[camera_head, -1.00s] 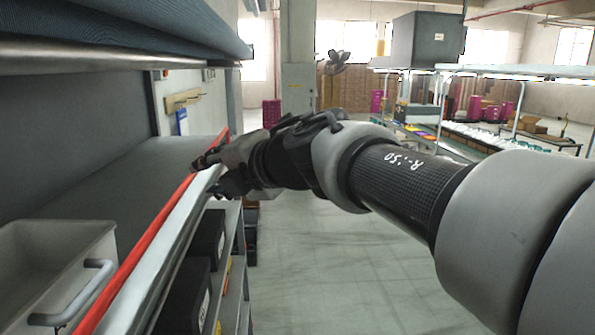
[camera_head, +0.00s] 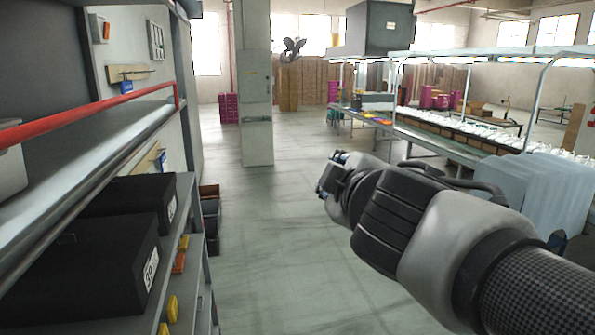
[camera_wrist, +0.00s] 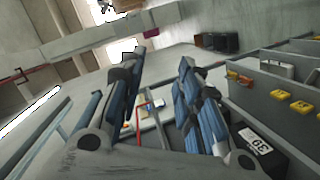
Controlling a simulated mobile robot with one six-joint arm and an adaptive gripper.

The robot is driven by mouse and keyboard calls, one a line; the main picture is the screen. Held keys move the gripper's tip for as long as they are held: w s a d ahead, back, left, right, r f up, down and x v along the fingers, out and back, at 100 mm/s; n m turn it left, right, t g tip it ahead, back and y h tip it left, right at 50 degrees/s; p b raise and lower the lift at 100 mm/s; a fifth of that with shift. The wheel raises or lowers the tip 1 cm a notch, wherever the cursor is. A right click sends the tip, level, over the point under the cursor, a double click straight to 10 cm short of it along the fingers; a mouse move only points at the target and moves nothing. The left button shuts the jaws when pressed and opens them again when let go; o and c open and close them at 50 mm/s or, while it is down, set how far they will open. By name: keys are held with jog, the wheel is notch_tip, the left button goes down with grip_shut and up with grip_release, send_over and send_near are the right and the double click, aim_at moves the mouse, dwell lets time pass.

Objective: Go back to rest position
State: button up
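My gripper (camera_head: 336,175) hangs in the air over the aisle, right of the shelf rack and clear of it. My arm reaches in from the lower right of the head view. In the wrist view my gripper (camera_wrist: 158,62) shows its two blue-padded fingers standing apart. It is open, and nothing sits between the fingers; only background shows through the gap.
A shelf rack with a red rail (camera_head: 80,115) stands at the left, holding black boxes (camera_head: 85,262). A grey pillar (camera_head: 256,95) stands behind. Work tables with shoes (camera_head: 450,125) and pale blue panels (camera_head: 545,190) are at the right. The aisle floor (camera_head: 265,240) is open.

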jog(key=s+d+f+m+g+h+b, duration=0.1)
jog(key=s+d+f+m+g+b, duration=0.2)
jog(key=f, duration=0.5)
jog(key=s+d+f+m+g+h+b, duration=0.1)
jog(key=s+d+f+m+b, duration=0.15)
jog(key=s+d+f, duration=0.35)
jog(key=s+d+f+m+g+h+b, duration=0.1)
jog(key=s+f+m+h+b, duration=0.15)
jog(key=f, duration=0.65)
jog(key=s+a+f+m+g+y+b, duration=0.1)
jog(key=s+f+m+g+b, duration=0.1)
jog(key=s+f, duration=0.5)
jog(key=s+a+f+m+g+y+b, duration=0.1)
jog(key=s+f+b, duration=0.4)
jog(key=f, duration=0.7)
jog(key=s+m+g+y, duration=0.1)
jog(key=s+m+g, duration=0.1)
jog(key=shift+s+a+g, duration=0.15)
jog(key=shift+a+g, duration=0.1)
jog(key=shift+g, duration=0.05)
jog(key=shift+y, duration=0.25)
